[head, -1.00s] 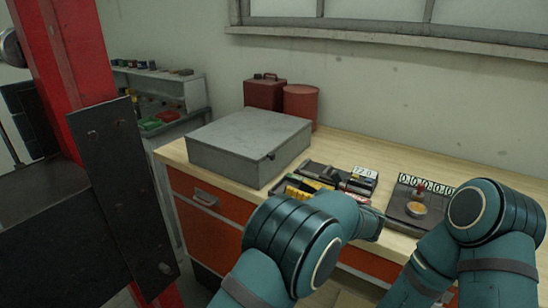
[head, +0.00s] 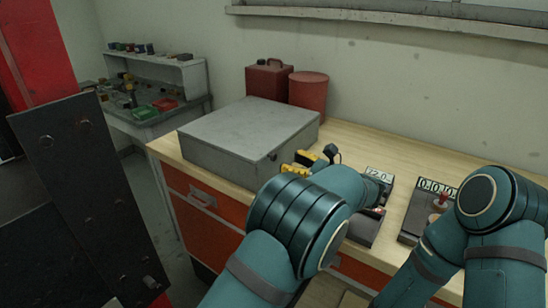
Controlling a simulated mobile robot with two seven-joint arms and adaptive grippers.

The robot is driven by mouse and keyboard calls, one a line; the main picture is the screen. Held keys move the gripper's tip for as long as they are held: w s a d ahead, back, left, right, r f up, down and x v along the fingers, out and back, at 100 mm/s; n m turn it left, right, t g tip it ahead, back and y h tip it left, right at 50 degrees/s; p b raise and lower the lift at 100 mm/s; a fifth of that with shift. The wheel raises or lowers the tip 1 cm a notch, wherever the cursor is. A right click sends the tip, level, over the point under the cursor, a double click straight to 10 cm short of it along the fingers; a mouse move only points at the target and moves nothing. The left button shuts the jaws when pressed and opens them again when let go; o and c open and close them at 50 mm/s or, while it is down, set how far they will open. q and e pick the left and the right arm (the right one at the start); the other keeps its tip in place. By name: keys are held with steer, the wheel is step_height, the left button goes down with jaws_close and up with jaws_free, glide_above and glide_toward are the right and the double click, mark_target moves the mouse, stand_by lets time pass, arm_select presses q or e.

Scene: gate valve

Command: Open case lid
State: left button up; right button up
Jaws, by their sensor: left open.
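The grey case (head: 245,135) lies flat on the wooden workbench with its lid shut. A small dark latch (head: 272,156) shows on its front right face. My left arm reaches in from the bottom, and my left gripper (head: 316,158) shows partly past the wrist, just right of the case's right side. It is open, and I see no object held in it; its lower part is hidden by my arm. I cannot tell whether it touches the case. My right arm is at the lower right, and its gripper does not show.
A red can (head: 268,78) and red drum (head: 308,90) stand behind the case. A meter reading 72.0 (head: 379,174) and a counter device (head: 437,188) are on the workbench (head: 372,140) to the right. A cluttered side shelf (head: 160,75) stands at left.

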mark_target(275, 157)
arm_select(q)
steer(key=shift+x, duration=3.05)
steer(key=shift+r, duration=0.1)
jaws_close()
